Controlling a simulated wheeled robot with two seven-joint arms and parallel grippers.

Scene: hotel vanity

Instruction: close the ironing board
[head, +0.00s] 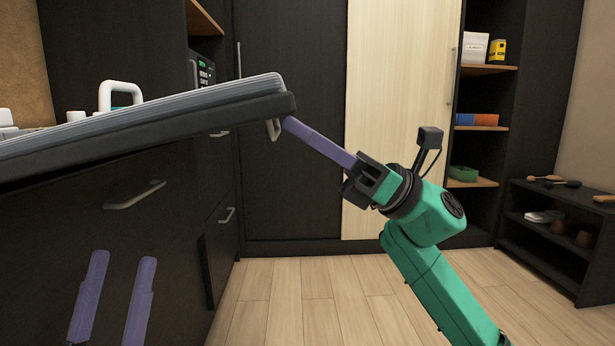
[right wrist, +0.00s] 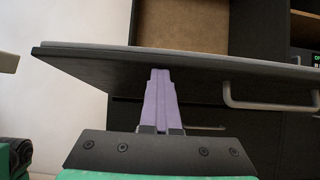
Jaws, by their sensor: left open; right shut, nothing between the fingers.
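The ironing board (head: 180,112) has a light grey top and a dark underside. It extends from the left edge in the head view, its right end tilted higher. It also crosses the right wrist view (right wrist: 240,69). My right gripper (head: 289,123) is shut and empty. Its purple fingertips are at the board's right end, just under the edge; I cannot tell whether they touch. In the right wrist view its fingers (right wrist: 160,73) reach up to the board's dark side. My left gripper (head: 123,260) is open and empty, low at the left, below the board and before the dark drawer fronts.
A white handled object (head: 121,94) shows behind the board. Dark drawers with metal handles (head: 135,195) stand below it. A dark and pale wardrobe (head: 400,90) is behind. Open shelves (head: 485,128) and a low rack (head: 550,235) stand right. The wooden floor (head: 310,290) is clear mid-view.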

